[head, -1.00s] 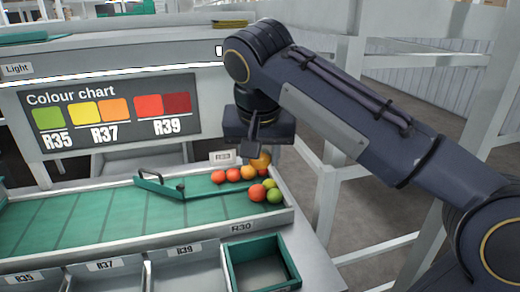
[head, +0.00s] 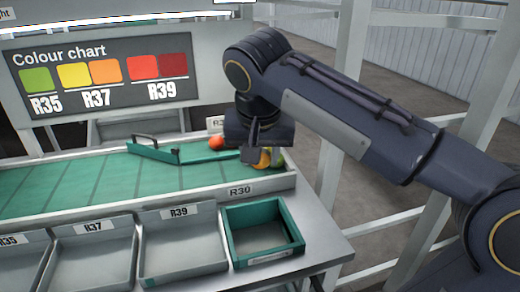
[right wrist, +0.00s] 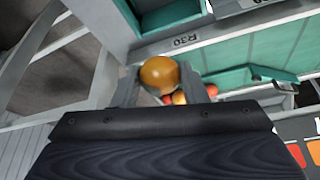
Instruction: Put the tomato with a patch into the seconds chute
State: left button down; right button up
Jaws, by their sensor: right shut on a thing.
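My right gripper (head: 256,153) is shut on an orange-yellow tomato (head: 263,160) at the right end of the green belt (head: 90,188). In the right wrist view the tomato (right wrist: 159,74) sits between the two fingers; I see no clear patch on its visible side. I cannot read any chute as seconds. A green-rimmed bin (head: 235,256) stands at the front, below the R30 label. My left gripper is not in view.
Grey bins labelled R39 (head: 181,270) and R37 (head: 92,284) stand left of the green-rimmed bin. A green diverter bar (head: 152,152) crosses the belt. The colour chart (head: 103,80) stands behind. White frame posts (head: 333,110) rise at the right.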

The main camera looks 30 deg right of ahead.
notch_tip(320, 180, down, 25)
jog(key=b, duration=1.7)
jog(key=shift+r+b, duration=0.2)
jog(key=shift+b, duration=0.15)
jog(key=shift+f, duration=0.4)
jog(key=shift+o, duration=1.3)
jog(key=shift+b, duration=0.3)
jog(key=o, duration=0.5)
jog(key=shift+c, duration=0.3)
jog(key=shift+c, duration=1.1)
